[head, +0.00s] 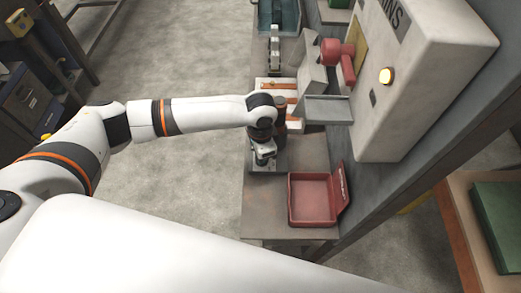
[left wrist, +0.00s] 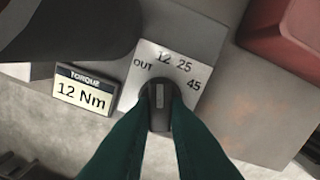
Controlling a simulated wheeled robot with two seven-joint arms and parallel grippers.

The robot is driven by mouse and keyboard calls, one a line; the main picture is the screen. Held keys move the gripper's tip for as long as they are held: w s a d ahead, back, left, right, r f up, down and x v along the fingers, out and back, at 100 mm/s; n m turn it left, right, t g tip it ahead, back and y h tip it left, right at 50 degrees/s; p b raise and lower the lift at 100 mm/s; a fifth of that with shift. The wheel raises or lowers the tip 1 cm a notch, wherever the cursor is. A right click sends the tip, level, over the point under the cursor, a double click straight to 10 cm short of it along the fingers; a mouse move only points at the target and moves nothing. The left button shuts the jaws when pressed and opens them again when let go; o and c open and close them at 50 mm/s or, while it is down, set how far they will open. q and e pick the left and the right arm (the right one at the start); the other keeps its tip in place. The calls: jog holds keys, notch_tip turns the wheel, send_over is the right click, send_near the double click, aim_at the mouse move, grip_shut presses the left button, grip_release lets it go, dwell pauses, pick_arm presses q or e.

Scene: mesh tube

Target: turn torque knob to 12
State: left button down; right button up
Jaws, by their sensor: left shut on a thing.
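The dark torque knob (left wrist: 160,97) is in the left wrist view, on a light dial plate (left wrist: 184,72) marked OUT, 12, 25 and 45. A pale mark on the knob points up the picture, toward about the 12. The torque display (left wrist: 84,92) beside it reads 12 Nm. My left gripper (left wrist: 160,112) is shut on the knob, with one green finger on each side. In the head view my left gripper (head: 264,160) is over the bench, and its arm hides the knob. My right gripper is in neither view.
An open red case (head: 313,198) lies on the bench (head: 262,218) near the gripper. Open floor (head: 190,190) lies to the left.

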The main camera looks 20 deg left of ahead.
aim_at(278, 124)
pick_arm(q)
jog(key=shift+w, duration=0.1)
dwell(0.4)
jog(key=c, duration=1.4)
grip_release()
notch_tip(278, 124, up, 12)
jog(key=b, duration=0.1)
